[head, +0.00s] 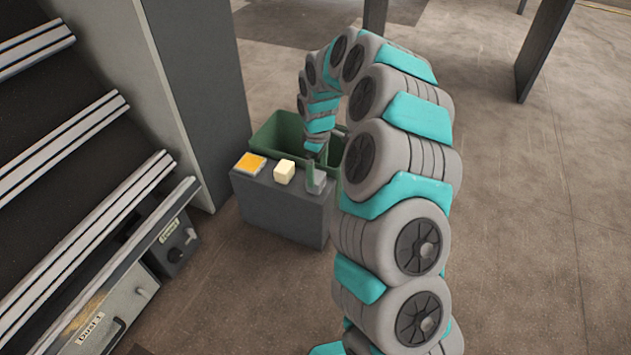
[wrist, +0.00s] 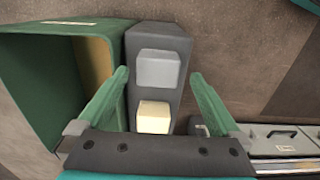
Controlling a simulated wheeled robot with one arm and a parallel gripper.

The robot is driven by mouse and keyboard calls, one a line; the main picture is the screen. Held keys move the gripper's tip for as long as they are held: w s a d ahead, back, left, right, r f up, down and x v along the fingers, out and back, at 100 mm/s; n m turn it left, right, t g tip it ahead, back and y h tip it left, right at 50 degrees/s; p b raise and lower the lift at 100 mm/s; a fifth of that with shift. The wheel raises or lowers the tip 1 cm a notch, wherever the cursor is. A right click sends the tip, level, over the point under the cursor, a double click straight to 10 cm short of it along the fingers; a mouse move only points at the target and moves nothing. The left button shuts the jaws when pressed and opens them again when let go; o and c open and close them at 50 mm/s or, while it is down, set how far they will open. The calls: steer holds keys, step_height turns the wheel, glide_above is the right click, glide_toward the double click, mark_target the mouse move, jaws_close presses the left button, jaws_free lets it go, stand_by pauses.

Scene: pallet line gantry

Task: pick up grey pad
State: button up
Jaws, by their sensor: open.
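The grey pad (wrist: 158,68) lies on top of a dark grey stand (wrist: 145,33), towards its far end in the wrist view. In the head view the grey pad (head: 318,187) shows at the right end of the stand, partly covered by my gripper (head: 317,168). In the wrist view my gripper (wrist: 158,78) is open and empty, with one green finger on each side of the pad. I cannot tell how high the fingertips are above the stand.
A cream block (head: 284,172) and an orange pad (head: 250,163) sit in a row on the same stand. A green bin (head: 277,132) stands right behind it.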

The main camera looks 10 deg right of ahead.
mark_target(316, 176)
steer(key=f, duration=0.5)
steer(key=shift+w+a+f, duration=0.1)
steer(key=shift+w+a, duration=0.05)
steer(key=shift+w, duration=0.1)
steer(key=shift+c, duration=0.2)
steer(key=c, duration=1.3)
steer(key=shift+o, duration=0.2)
steer(key=shift+r, duration=0.6)
step_height(316, 176, up, 3)
steer(key=shift+f, duration=0.1)
steer(key=s+d+r, duration=0.1)
steer(key=s, duration=1.5)
